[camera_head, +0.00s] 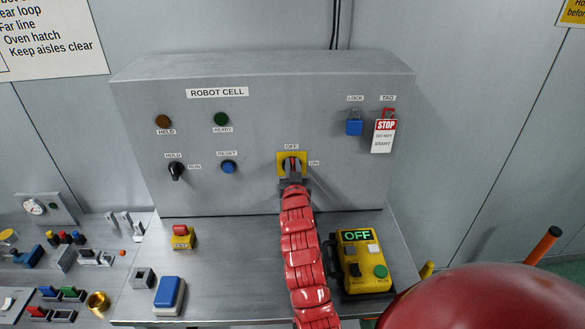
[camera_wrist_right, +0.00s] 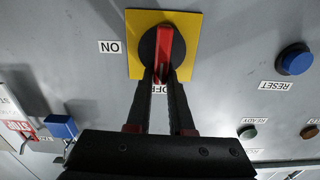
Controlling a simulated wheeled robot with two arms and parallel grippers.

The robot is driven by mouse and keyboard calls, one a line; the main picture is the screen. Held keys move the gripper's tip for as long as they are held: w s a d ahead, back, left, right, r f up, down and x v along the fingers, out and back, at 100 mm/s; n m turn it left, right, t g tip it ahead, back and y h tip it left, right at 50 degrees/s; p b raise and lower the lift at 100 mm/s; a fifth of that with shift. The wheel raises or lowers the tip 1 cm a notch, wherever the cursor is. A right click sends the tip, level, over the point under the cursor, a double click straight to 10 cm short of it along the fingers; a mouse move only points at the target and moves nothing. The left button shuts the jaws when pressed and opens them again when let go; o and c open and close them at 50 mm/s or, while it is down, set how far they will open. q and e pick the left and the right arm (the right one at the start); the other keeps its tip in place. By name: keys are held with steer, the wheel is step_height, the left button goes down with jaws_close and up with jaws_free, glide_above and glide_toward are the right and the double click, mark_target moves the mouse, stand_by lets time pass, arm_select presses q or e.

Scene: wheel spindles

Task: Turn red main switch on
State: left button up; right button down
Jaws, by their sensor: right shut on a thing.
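The red main switch has a red handle (camera_head: 291,162) on a black round base with a yellow plate (camera_head: 281,158), on the grey panel's front. OFF is printed above the plate and ON to its right. The handle stands upright, in line with OFF. In the right wrist view, which is upside down, the red handle (camera_wrist_right: 165,42) also lies in line with the partly hidden OFF label. My right gripper (camera_head: 291,177) is shut on the handle; its fingertips (camera_wrist_right: 160,76) sit on both sides of it. My left gripper is not in view.
The grey ROBOT CELL panel (camera_head: 246,128) carries a black HOLD/RUN knob (camera_head: 177,171), a blue RESET button (camera_head: 228,166), a blue lock (camera_head: 354,127) and a STOP tag (camera_head: 384,136). A yellow box reading OFF (camera_head: 361,262) stands on the bench right of my arm.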

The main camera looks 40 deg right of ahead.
steer(key=m+b, duration=0.4)
steer(key=b, duration=0.1)
steer(key=s+d+f+m+b, duration=0.1)
steer(key=m+b, duration=0.3)
steer(key=d+m+b, duration=0.1)
steer(key=m+b, duration=0.3)
steer(key=b, duration=0.1)
steer(key=shift+s+f+m+b, duration=0.2)
steer(key=shift+f+m+b, duration=0.1)
steer(key=shift+b, duration=0.05)
steer(key=m, duration=0.2)
steer(key=f+m+p, duration=0.1)
steer(key=m, duration=0.1)
steer(key=shift+d+m, duration=0.15)
steer(key=shift+m, duration=0.15)
steer(key=shift+f+p, duration=0.1)
steer(key=shift+p, duration=0.2)
steer(key=c, duration=0.8)
jaws_free()
steer(key=shift+m, duration=0.3)
